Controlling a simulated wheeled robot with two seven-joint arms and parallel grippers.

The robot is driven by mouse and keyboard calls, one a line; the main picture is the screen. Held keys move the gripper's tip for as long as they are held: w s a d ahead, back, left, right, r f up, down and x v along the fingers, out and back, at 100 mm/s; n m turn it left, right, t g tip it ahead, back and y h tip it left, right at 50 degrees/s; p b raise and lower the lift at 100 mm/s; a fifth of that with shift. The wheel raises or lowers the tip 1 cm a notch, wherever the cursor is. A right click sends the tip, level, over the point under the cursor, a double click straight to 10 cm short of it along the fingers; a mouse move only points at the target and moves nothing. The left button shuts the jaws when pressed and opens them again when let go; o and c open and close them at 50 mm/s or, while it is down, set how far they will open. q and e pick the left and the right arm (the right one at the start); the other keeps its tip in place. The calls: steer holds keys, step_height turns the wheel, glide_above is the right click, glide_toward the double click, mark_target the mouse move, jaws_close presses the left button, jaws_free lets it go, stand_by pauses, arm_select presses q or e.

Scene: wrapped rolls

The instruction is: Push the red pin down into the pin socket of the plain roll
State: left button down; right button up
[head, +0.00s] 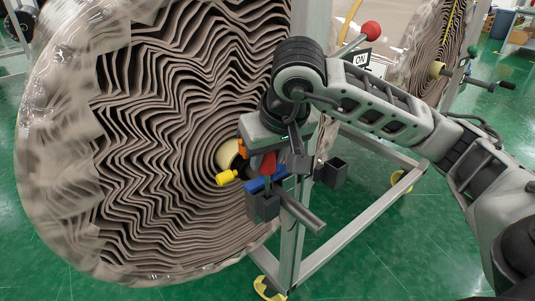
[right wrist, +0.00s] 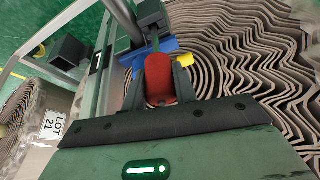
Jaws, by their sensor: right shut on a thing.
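The red pin (head: 268,164) is between the fingers of my right gripper (head: 272,168), which is shut on it. In the right wrist view the red pin (right wrist: 160,80) sits between the two dark fingers (right wrist: 158,88), with a thin shaft running from its far end past a blue part (right wrist: 168,45). A dark square block (head: 265,207) is just below the pin and blue part (head: 258,184); it also shows in the right wrist view (right wrist: 151,14). I cannot tell whether the shaft is inside it. The big wrapped roll (head: 150,150) stands behind. My left gripper is out of view.
A second dark square socket (head: 332,172) is right of the grey post (head: 290,235). A yellow knob (head: 227,178) is close left of the gripper. Another roll (head: 432,50) stands back right. Green floor is open below.

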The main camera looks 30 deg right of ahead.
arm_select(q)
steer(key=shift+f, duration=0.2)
arm_select(e)
steer(key=shift+f, duration=0.2)
steer(key=o, duration=1.1)
arm_select(q)
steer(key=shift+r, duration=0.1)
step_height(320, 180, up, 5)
steer(key=p, duration=0.4)
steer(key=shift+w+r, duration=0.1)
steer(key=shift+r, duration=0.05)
arm_select(e)
steer(key=v, duration=1.6)
